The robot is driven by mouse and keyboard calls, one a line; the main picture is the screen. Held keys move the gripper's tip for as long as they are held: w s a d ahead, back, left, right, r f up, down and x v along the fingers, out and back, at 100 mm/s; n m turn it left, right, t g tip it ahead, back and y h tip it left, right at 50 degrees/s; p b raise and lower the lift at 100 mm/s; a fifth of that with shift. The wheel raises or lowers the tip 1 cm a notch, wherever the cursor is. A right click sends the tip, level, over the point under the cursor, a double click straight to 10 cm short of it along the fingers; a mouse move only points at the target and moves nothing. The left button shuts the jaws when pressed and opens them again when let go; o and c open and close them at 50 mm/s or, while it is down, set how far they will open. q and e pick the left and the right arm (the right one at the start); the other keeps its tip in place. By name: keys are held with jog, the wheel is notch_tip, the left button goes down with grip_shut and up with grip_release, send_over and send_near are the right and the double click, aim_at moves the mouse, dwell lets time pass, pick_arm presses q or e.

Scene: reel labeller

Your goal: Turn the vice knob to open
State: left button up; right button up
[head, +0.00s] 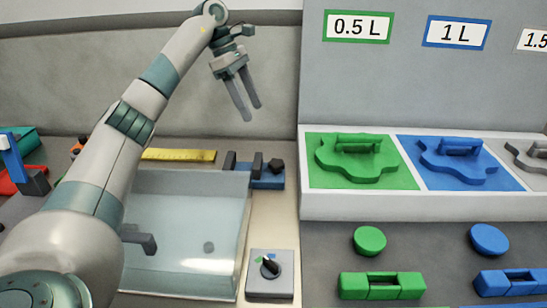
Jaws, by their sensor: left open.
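The small vice (266,181) has a blue base and upright dark jaws, and sits behind the clear box near the middle of the view. Its dark knob (277,166) is at the right end. I cannot tell how far apart the jaws are set. My left gripper (250,113) is open and empty, with its fingers pointing down, above the vice and clear of it. My right gripper is not in view.
A clear box (185,215) with a grey handle (142,239) stands in front of the vice. A grey switch box (270,282) with a black dial is at the front. A yellow ruler (180,155) lies behind. Green (345,178) and blue (440,178) trays are at right.

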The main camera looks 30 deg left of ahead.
pick_arm(q)
send_near(276, 162)
jog(key=p+x, duration=0.1)
jog(key=x, duration=0.6)
jog(key=shift+p, duration=0.4)
jog(key=shift+d+f, duration=0.2)
jog(key=shift+f, duration=0.25)
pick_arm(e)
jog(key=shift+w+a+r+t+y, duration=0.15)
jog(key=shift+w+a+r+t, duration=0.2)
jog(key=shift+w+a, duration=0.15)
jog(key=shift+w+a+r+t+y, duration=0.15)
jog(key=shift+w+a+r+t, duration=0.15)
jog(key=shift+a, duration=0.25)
pick_arm(q)
jog(key=c, duration=1.1)
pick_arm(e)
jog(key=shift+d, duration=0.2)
